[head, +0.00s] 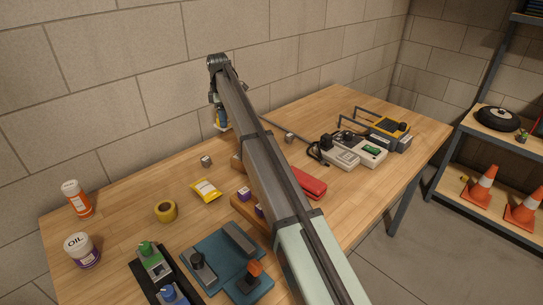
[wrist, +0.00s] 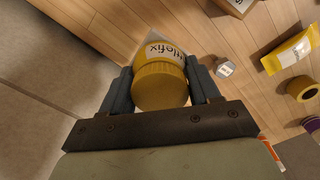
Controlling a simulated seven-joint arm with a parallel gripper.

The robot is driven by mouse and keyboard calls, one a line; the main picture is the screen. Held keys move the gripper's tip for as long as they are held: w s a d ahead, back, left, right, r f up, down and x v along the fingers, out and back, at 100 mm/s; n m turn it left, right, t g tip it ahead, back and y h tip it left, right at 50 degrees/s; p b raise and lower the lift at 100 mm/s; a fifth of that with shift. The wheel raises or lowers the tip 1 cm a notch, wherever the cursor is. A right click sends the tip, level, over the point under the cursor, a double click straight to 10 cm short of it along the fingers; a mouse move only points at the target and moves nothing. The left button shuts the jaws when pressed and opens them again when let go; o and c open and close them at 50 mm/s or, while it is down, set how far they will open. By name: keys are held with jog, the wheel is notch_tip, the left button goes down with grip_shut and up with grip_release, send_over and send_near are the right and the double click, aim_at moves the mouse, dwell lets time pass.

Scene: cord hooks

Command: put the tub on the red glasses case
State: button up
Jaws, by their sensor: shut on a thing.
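My gripper (wrist: 160,78) is shut on a tub (wrist: 160,85) with a ribbed yellow lid and a label ending in "tlefix". A finger presses on each side of it. In the head view, my gripper (head: 219,100) is at the far left side of the table, near the wall, with the tub (head: 222,118) partly hidden below it. The red glasses case (head: 311,183) lies on the table right of my arm, which hides its left part. The case is not visible in the wrist view.
A yellow packet (head: 206,190), a yellow tape roll (head: 165,211), an orange bottle (head: 76,198) and an OIL tub (head: 82,250) stand or lie on the left. Chargers (head: 341,154) with cables lie behind the case.

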jog(key=w+d+r+m, duration=0.15)
jog(key=d+r, duration=0.25)
jog(key=d, duration=0.7)
send_over(305, 178)
jog(key=shift+w+f, duration=0.1)
jog(key=shift+f, duration=4.55)
jog(key=shift+f, duration=0.15)
jog(key=o, duration=1.1)
